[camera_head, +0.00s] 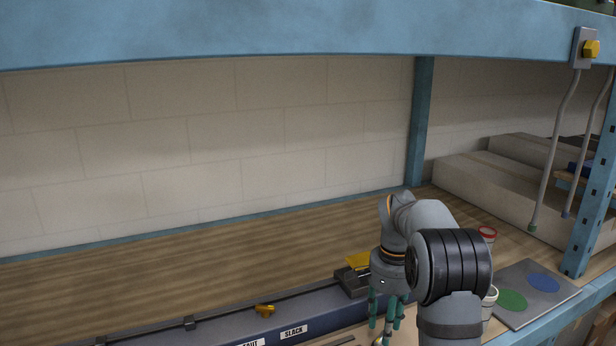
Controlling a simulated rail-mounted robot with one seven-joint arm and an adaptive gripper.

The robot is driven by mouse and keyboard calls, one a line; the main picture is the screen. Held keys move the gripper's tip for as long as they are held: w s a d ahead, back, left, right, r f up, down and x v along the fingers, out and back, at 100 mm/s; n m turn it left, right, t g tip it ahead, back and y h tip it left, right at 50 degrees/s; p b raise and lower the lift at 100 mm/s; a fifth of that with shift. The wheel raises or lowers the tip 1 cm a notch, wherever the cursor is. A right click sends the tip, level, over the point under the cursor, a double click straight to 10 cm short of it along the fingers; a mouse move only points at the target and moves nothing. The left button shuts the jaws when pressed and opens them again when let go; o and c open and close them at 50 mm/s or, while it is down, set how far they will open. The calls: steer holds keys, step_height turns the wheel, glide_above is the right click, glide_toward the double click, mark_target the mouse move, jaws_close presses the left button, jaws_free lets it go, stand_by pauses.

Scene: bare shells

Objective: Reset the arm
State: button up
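My arm comes in from the bottom right in the head view, and its grey wrist bends down over the shelf. My gripper (386,322) points downward with teal fingers. The fingers stand apart, with nothing seen between them. It hangs in front of the dark blue rail (318,308), near a dark block with a yellow top (357,262). The fingertips are small and close to the bottom edge, so whether they touch anything is unclear.
A yellow lever (265,310) sits on the rail by a "SLACK" label. A red-rimmed cup (487,233) and a white cup (489,298) are partly behind my arm. A grey plate (535,283) with green and blue discs lies right. The wooden shelf (200,270) at left is clear.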

step_height(320, 180, up, 10)
step_height(320, 180, down, 12)
steer(key=shift+s+f, duration=0.1)
steer(key=shift+f, duration=0.05)
steer(key=shift+r+n+p, duration=0.2)
steer(key=shift+n+p, duration=0.25)
steer(key=shift+n, duration=0.15)
steer(key=n, duration=0.2)
steer(key=n+p, duration=0.2)
steer(key=n, duration=0.1)
steer(key=shift+w+n, duration=0.25)
steer(key=shift+n, duration=0.05)
steer(key=n+p, duration=0.1)
steer(key=n, duration=0.1)
steer(key=n+p, duration=0.1)
steer(key=n, duration=0.2)
steer(key=shift+w+a, duration=0.1)
steer(key=shift+a, duration=0.1)
steer(key=shift+a+f+n+p, duration=0.15)
steer(key=shift+n+p, duration=0.35)
steer(key=shift+n, duration=0.9)
